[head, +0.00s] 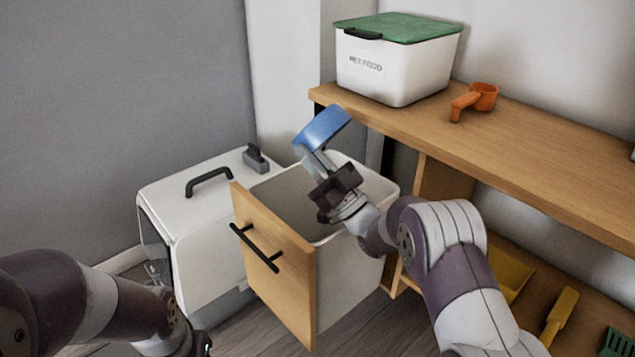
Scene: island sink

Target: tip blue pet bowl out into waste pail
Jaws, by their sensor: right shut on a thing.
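The blue pet bowl (322,126) is held tilted above the waste pail (350,271), near the pail's back rim. My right gripper (322,164) is shut on the bowl. The bowl's inside is turned away, so I cannot tell if anything is in it. The pail is a whitish bin behind a wooden pull-out front (272,262) with a black handle, and it stands open at the top. Its floor is hidden. My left gripper (203,345) is low at the bottom edge, mostly cut off, and its jaws cannot be made out.
A white pet food bin (392,72) with a green lid and an orange scoop (474,100) stand on the wooden counter (520,139). A white box with a black handle (205,190) stands left of the pail. Yellow tools (560,312) lie on the lower shelf at right.

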